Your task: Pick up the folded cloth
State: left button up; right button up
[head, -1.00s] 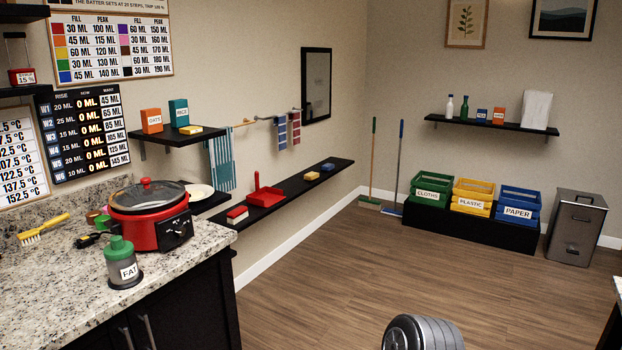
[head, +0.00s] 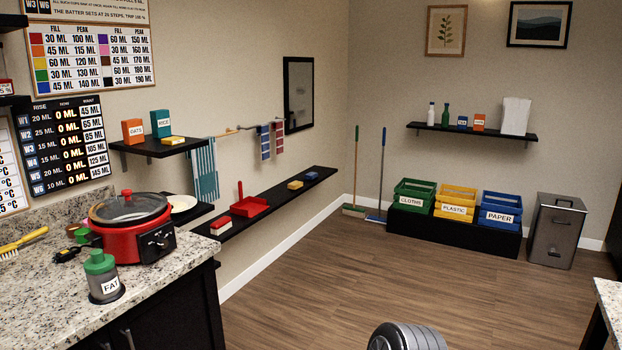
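I cannot tell for certain which thing is the folded cloth. A teal striped towel (head: 204,170) hangs from the wall rail on the left wall. A blue patterned cloth (head: 264,142) and a red and blue patterned cloth (head: 279,138) hang further along the same rail. A white upright thing (head: 515,116), possibly paper or cloth, stands at the right end of the far wall shelf (head: 470,132). Neither of my grippers is in view.
A granite counter (head: 150,285) at left holds a red cooker (head: 137,240) and a green-lidded FAT jar (head: 102,276). A low black shelf (head: 275,208) runs along the left wall. Labelled crates and a grey bin (head: 556,232) stand at the back. The middle floor (head: 330,270) is clear.

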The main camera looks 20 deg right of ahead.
aim_at(311, 176)
jog(key=i+l+z, duration=0.35)
jog(key=i, duration=0.15)
jog(key=i+l+z, duration=0.35)
jog(key=i, duration=0.2)
jog(key=i+z, duration=0.35)
jog(key=i, duration=2.55)
jog(key=i+u, duration=0.15)
jog(key=i, duration=0.5)
jog(key=i+l+u, duration=0.1)
jog(key=i, duration=0.6)
jog(key=i+l+u, duration=0.15)
jog(key=i+u, duration=0.15)
jog(key=u, duration=0.15)
jog(key=i+l+u, duration=0.25)
jog(key=u, duration=0.2)
jog(key=i+l+u, duration=0.5)
jog(key=l+u, duration=0.2)
jog(key=u, duration=0.15)
jog(key=i+l+u, duration=0.2)
jog(key=l, duration=0.2)
jog(key=l+u, duration=0.2)
jog(key=l, duration=0.15)
jog(key=i, duration=0.05)
